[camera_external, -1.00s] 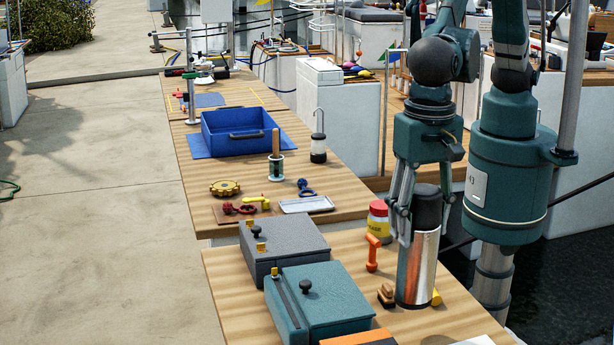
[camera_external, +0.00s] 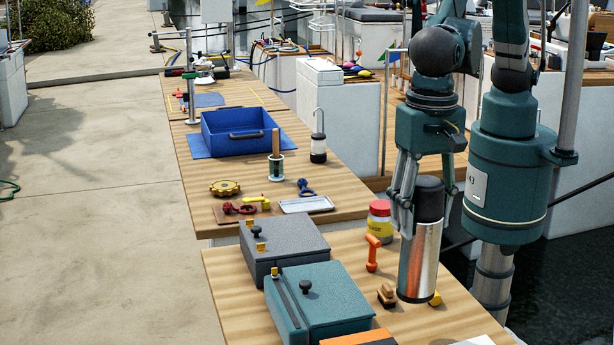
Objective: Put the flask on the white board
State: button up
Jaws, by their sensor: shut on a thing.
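The flask (camera_external: 419,262) is a tall silver cylinder with a dark top, upright at the right edge of the near table. My gripper (camera_external: 423,217) is shut on its upper part from above, fingers at its sides. Whether its base is clear of the table is hard to tell. A white flat piece (camera_external: 476,341), cut off by the bottom edge of the picture, may be the white board. Another pale flat board (camera_external: 306,204) lies at the front of the far table.
Close to the flask are a brown wooden block (camera_external: 386,296), an orange tool (camera_external: 372,253), a yellow piece (camera_external: 435,298) and a red-lidded jar (camera_external: 379,221). Grey (camera_external: 284,247) and teal (camera_external: 322,300) boxes stand left. A blue bin (camera_external: 240,132) is farther back.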

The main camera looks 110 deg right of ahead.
jog(key=s+a, duration=0.3)
jog(key=a, duration=0.6)
jog(key=s+a+r+p, duration=0.1)
jog(key=s+a, duration=0.2)
jog(key=a, duration=0.7)
jog(key=shift+a+r+m+p, duration=0.2)
jog(key=shift+a+m+p, duration=0.1)
jog(key=shift+m, duration=0.1)
jog(key=shift+f, duration=0.15)
notch_tip(320, 180, down, 6)
jog(key=shift+f, duration=0.1)
jog(key=shift+f+p, duration=0.3)
jog(key=shift+f, duration=1.6)
